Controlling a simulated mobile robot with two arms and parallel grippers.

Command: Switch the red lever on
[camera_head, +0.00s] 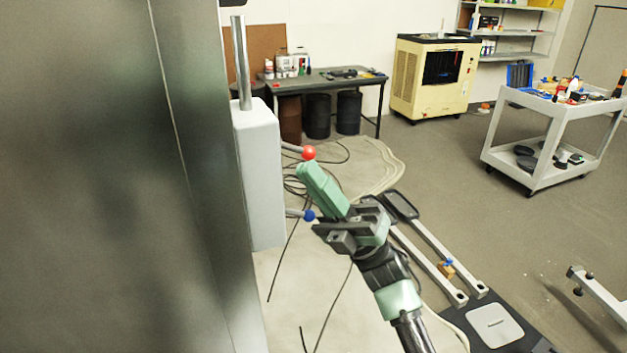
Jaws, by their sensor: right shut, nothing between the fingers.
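The red lever (309,153) is a short metal rod with a red ball end. It sticks out to the right from the upper part of a light grey box (259,180). A second lever with a blue ball (309,215) sticks out lower on the same box. My right gripper (308,170) is green and black and reaches up from the lower right. It is shut and holds nothing. Its tip is just below the red ball; I cannot tell whether they touch. My left gripper is not in view.
A large dark metal cabinet (95,180) fills the left side, with the grey box on its edge. Cables (285,250) hang and lie behind the levers. A workbench (320,82), a yellow machine (430,80) and a white cart (530,125) stand farther back. The floor between is mostly open.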

